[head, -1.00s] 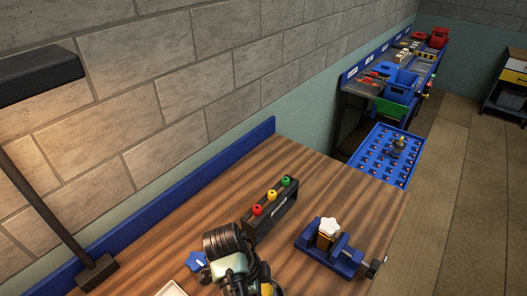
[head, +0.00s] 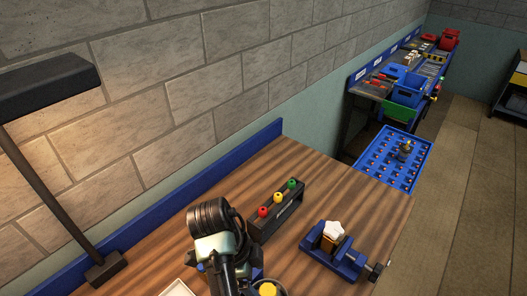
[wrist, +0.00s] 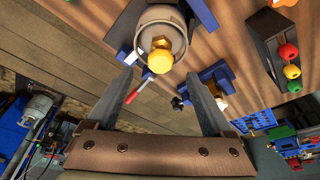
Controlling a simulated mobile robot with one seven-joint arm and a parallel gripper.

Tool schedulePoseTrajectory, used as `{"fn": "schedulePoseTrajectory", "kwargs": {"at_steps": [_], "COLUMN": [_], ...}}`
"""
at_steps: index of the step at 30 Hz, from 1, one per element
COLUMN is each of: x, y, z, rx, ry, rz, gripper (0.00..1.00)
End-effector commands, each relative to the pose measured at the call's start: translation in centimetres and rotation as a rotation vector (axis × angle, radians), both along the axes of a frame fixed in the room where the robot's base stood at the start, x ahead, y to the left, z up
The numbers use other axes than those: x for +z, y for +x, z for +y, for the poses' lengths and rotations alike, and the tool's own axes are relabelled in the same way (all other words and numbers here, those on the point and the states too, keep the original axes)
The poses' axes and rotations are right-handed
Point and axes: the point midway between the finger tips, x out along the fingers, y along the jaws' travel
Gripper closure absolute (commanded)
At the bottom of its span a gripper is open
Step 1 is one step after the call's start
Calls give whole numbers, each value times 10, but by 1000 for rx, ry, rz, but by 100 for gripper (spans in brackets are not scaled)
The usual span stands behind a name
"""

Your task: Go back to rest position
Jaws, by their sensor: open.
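My gripper (wrist: 163,68) is open in the wrist view, its two fingers spread apart. Nothing is clearly held between them. A metal cylinder with a yellow knob (wrist: 160,57) shows beyond the fingertips; I cannot tell how far it is from them. In the head view my dark arm rises at the bottom centre, over the wooden bench (head: 330,190), and its fingers cannot be made out. A yellow knob (head: 267,289) shows beside it at the bottom edge.
A black rack with red, yellow and green knobs (head: 277,212) stands right of my arm. A lamp (head: 45,85) stands left. A red-handled tool (wrist: 135,92) shows in the wrist view.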

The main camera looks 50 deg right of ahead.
Motion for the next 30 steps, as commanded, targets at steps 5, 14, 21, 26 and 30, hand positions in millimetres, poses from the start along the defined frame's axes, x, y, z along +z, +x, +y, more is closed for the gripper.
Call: {"fn": "schedulePoseTrajectory", "kwargs": {"at_steps": [5,14,21,26,30], "x": [31,43,42,64,116], "y": [7,9,9,46,105], "z": [6,9,9,10,27], "rx": [2,-1,-1,268,735], "ry": [0,0,0,-47,-186], "rz": [-1,0,0,-120,-293], "gripper": [15,15,15,15,15]}}
